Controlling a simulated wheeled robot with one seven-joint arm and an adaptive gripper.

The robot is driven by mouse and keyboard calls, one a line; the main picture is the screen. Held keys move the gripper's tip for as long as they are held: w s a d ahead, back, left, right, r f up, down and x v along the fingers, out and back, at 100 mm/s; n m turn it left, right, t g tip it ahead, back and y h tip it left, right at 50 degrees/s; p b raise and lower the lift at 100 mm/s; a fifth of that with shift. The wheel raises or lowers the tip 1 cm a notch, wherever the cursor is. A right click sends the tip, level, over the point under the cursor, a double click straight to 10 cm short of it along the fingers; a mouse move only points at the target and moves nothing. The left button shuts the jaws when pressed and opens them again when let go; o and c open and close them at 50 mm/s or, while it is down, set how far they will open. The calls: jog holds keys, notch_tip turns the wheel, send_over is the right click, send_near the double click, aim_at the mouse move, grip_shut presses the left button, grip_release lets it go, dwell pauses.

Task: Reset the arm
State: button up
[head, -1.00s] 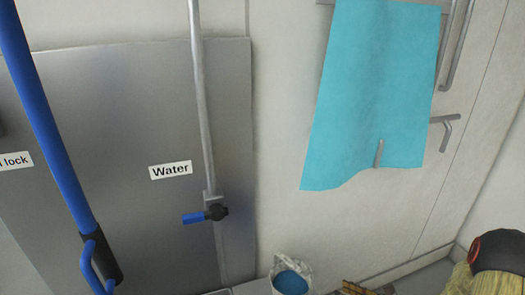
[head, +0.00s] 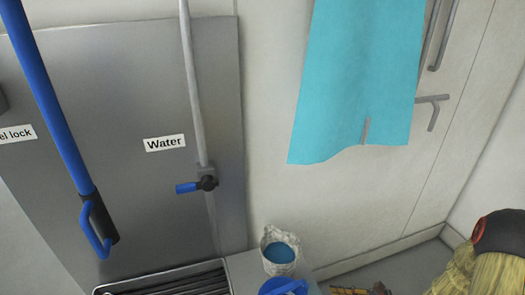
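My gripper is not in view, and I cannot tell whether it is open or shut. At the lower right edge is a rounded black part with a red ring (head: 497,232), with a yellowish, straw-like mass (head: 492,275) below it. I cannot tell whether either belongs to my arm.
A grey panel carries a "Water" label (head: 165,143) and a pipe with a blue-levered valve (head: 190,187). A blue pole (head: 45,95) stands left. A turquoise cloth (head: 355,85) hangs right. Below are a pale container with blue contents (head: 280,252), a blue object (head: 284,287) and a dark grate (head: 185,285).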

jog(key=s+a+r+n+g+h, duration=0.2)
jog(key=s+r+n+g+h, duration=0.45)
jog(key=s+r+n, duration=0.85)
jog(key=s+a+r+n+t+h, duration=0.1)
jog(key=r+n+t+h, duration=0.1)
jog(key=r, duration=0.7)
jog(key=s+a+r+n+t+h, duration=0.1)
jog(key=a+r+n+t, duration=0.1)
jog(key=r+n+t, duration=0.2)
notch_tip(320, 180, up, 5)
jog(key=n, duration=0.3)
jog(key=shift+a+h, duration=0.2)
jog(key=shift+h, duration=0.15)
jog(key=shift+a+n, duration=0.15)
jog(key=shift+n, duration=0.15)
